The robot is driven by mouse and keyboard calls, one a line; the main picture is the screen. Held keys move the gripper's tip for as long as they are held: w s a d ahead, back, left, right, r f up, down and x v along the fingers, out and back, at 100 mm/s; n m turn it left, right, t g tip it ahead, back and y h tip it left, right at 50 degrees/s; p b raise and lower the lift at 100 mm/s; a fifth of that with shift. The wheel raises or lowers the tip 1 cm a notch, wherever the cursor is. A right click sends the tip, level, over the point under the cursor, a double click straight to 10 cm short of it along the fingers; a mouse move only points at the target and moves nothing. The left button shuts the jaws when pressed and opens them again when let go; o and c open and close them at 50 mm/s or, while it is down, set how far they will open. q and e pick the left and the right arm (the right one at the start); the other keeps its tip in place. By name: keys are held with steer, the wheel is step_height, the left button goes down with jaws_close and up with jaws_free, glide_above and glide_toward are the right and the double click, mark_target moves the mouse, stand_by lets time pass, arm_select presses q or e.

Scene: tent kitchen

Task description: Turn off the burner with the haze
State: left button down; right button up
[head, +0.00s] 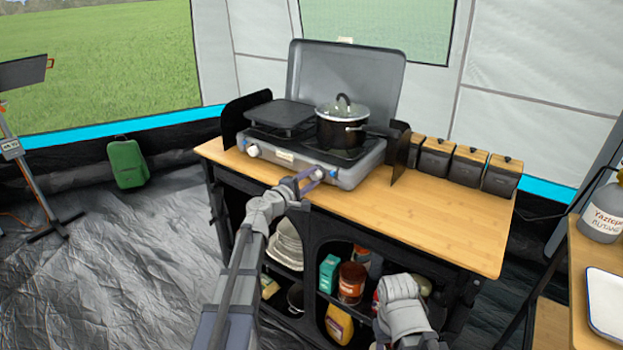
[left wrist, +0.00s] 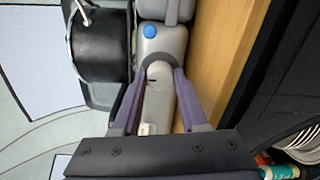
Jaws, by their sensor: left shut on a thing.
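A grey two-burner camping stove (head: 350,178) with its lid up stands on the wooden counter. A black pot with a glass lid (head: 342,128) stands on the right burner. A dark flat plate (head: 280,113) covers the left burner. I cannot make out haze over either burner. A left knob (head: 252,150) is on the stove front. My left gripper (head: 312,178) is shut on the right knob, which its fingers largely hide. In the left wrist view, the purple fingers (left wrist: 160,98) straddle the rounded grey knob (left wrist: 158,70), near a blue spot (left wrist: 151,30). My right gripper is out of view.
The counter (head: 440,215) is clear right of the stove, up to several canisters (head: 468,165) at the back. Open shelves below hold bowls (head: 287,243) and jars (head: 351,283). A second table (head: 585,300) with a bottle and white tray stands at the right edge.

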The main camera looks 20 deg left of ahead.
arm_select(q)
steer(key=shift+c, duration=2.2)
jaws_free()
